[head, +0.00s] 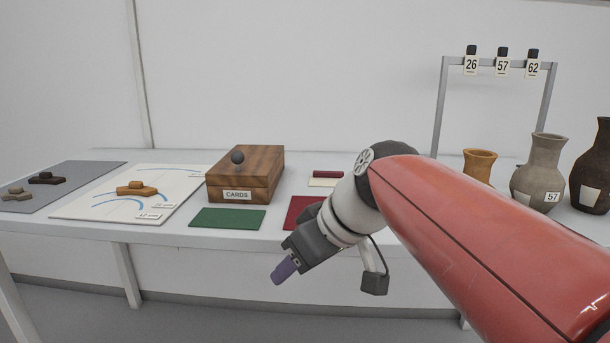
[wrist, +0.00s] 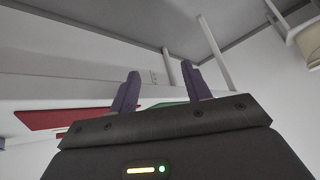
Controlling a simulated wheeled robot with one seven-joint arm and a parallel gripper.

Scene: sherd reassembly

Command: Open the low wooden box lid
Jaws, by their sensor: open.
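The low wooden box (head: 237,190) stands on the white table in the head view, with a label reading CARDS on its front. Its lid (head: 260,160) is shut and has a dark round knob (head: 237,157) on it. My gripper (head: 281,273) hangs in front of the table edge, below and to the right of the box, apart from it. In the wrist view its two purple fingers (wrist: 162,90) are spread with nothing between them. The box cannot be made out in the wrist view.
A green mat (head: 228,219) lies before the box and a red mat (head: 303,212) to its right. Left are a white board (head: 75,208) with a tan sherd piece (head: 137,188) and a grey mat (head: 75,176) with sherds. Vases (head: 541,165) and a tag rack (head: 441,100) stand right.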

